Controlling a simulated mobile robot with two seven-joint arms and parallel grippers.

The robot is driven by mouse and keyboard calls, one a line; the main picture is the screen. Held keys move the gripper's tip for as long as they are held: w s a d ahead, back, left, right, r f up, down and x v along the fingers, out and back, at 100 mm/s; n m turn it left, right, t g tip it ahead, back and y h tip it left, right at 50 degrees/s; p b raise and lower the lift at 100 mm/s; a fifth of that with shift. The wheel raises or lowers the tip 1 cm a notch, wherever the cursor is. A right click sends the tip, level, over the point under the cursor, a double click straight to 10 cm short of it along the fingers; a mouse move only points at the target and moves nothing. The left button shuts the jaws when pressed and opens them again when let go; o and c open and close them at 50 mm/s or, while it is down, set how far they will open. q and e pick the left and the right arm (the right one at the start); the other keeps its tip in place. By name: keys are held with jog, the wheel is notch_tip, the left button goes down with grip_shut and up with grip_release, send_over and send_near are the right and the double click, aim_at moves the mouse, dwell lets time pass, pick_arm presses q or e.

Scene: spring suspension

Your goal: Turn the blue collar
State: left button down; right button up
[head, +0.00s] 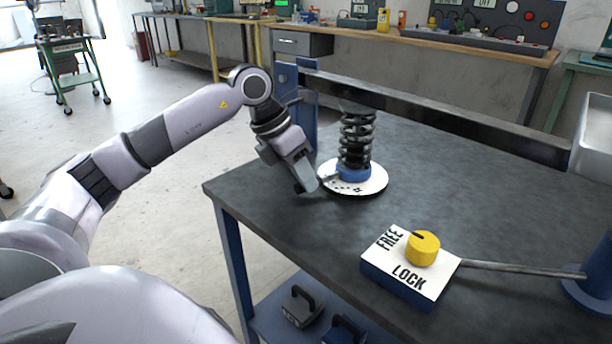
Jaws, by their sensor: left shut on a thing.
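The blue collar (353,172) sits around the foot of a black coil spring (357,138), above a round white disc (372,184) with dark marks. My left gripper (312,180) reaches in from the left at the disc's left edge, tilted downward. It is shut on a small part at the collar's left side; its fingers hide most of that part. My right gripper is not in view.
A box with a yellow knob (423,248) stands front right, labelled FREE and LOCK; the knob's dark mark is toward FREE. A rod (520,269) runs right from it. A dark beam (440,116) crosses behind the spring. The dark tabletop (290,212) is clear at front left.

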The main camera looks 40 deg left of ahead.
pick_arm(q)
jog(key=c, duration=1)
grip_release()
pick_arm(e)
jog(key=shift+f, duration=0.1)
pick_arm(q)
jog(key=shift+o, duration=0.2)
jog(key=shift+r, duration=0.1)
jog(key=p+v, duration=0.1)
jog(key=v, duration=0.6)
jog(key=shift+p, duration=0.3)
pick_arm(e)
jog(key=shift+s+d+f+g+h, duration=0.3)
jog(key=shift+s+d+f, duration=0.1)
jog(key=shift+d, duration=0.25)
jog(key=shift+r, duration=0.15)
